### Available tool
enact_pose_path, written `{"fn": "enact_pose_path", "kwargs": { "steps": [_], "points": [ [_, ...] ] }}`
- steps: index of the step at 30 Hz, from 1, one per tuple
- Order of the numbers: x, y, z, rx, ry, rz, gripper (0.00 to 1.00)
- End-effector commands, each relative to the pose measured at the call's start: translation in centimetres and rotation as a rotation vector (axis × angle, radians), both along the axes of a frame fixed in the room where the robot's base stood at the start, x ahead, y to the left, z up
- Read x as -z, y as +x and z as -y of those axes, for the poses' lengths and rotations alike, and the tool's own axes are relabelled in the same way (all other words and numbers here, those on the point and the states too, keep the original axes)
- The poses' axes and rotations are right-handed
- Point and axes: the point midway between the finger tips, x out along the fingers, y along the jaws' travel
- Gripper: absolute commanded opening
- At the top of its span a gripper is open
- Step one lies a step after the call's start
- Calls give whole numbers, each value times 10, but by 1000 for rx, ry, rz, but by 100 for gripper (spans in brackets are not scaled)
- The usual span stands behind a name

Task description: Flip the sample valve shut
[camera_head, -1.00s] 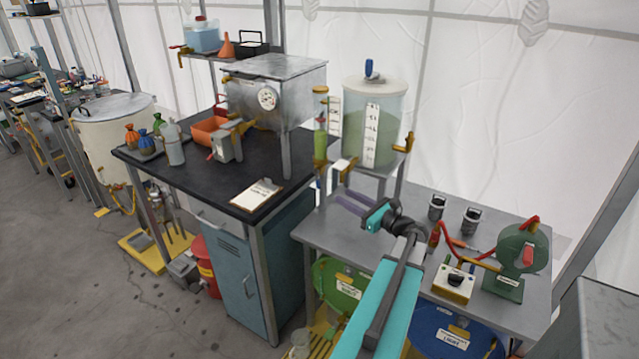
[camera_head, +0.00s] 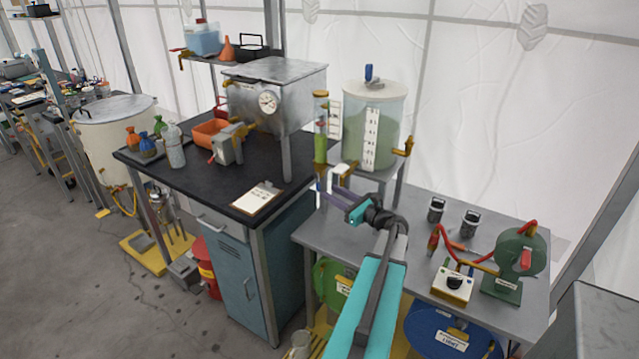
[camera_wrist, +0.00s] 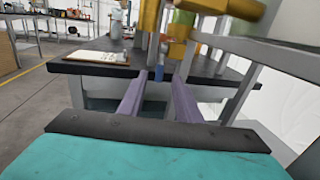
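A clear tank (camera_head: 390,130) with a white scale and green liquid stands at the back of the grey bench. A narrow sight tube (camera_head: 320,125) with brass fittings is at its left. A brass fitting with a pale end (camera_head: 345,172) sits low in front of the tank; I cannot tell surely whether this is the sample valve or which way its handle points. My gripper (camera_head: 326,194) is just below and left of it, its purple fingers apart and empty. In the wrist view the fingers (camera_wrist: 163,76) reach forward under blurred yellow fittings (camera_wrist: 180,50), with no clear contact.
A black-topped bench (camera_head: 225,192) with a clipboard (camera_head: 257,198), a metal box (camera_head: 272,85) and bottles stands left. Two dark canisters, a switch box (camera_head: 453,284) and a green reel (camera_head: 520,255) are on the grey bench (camera_head: 410,240) at right.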

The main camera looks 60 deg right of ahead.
Motion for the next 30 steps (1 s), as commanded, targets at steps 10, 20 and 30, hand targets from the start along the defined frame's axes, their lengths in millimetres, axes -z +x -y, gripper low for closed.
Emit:
{"fn": "enact_pose_path", "kwargs": {
  "steps": [10, 20, 30],
  "points": [
    [-1, 50, 11, -2, 0, -1, 31],
    [0, 73, 15, 0, 1, 0, 31],
    [0, 74, 15, 0, 0, 0, 24]
  ]
}}
